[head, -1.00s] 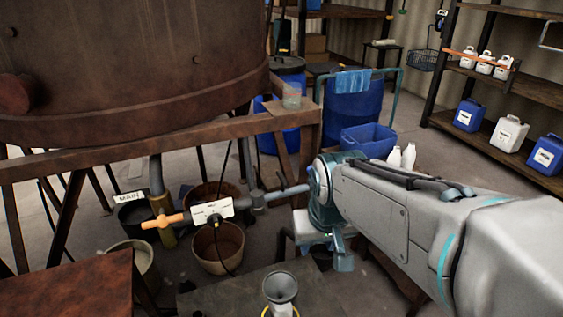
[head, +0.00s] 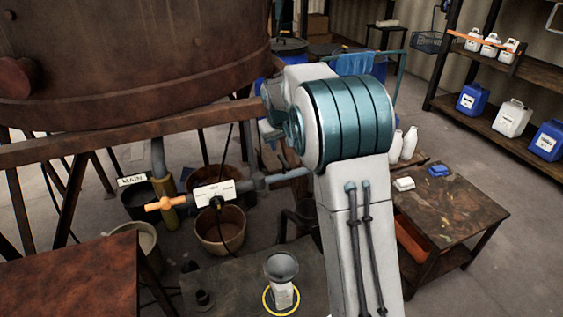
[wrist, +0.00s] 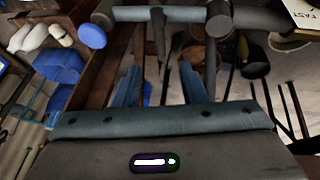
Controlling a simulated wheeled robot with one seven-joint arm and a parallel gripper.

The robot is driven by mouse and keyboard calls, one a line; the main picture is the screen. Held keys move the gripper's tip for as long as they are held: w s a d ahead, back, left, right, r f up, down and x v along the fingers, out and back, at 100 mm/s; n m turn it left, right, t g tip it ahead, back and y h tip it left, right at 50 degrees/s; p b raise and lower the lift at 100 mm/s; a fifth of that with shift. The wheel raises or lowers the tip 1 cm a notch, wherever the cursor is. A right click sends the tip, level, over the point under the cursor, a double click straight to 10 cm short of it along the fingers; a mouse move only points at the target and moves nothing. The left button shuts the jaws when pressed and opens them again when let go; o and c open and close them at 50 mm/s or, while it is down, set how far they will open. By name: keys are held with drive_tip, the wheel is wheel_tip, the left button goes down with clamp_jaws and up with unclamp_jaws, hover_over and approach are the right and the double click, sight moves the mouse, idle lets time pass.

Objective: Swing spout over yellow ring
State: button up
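The grey spout pipe (head: 285,175) runs out to the right from a valve body with a white label (head: 215,193) and an orange handle (head: 165,204). The yellow ring (head: 267,302) lies on a dark low table, around the foot of a white bottle with a grey funnel (head: 281,266) in its mouth. The spout's end lies behind and above the funnel in the head view. My gripper (wrist: 160,78) is open and empty in the wrist view, its two blue fingers apart. A grey pipe (wrist: 170,14) crosses beyond the fingertips. In the head view my arm hides the gripper.
A large rusty vat (head: 130,60) stands on a brown beam (head: 110,137) at the left. Buckets (head: 220,232) stand beneath the valve. A rusty tabletop (head: 70,275) is at front left. A low table (head: 450,210) with small blocks stands at right. Open floor lies beyond it.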

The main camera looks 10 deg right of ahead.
sight(282, 158)
drive_tip(key=p+x, duration=0.1)
drive_tip(key=x, duration=1.2)
drive_tip(key=shift+f, duration=0.1)
drive_tip(key=shift+c, duration=0.4)
clamp_jaws()
drive_tip(key=shift+a, duration=0.1)
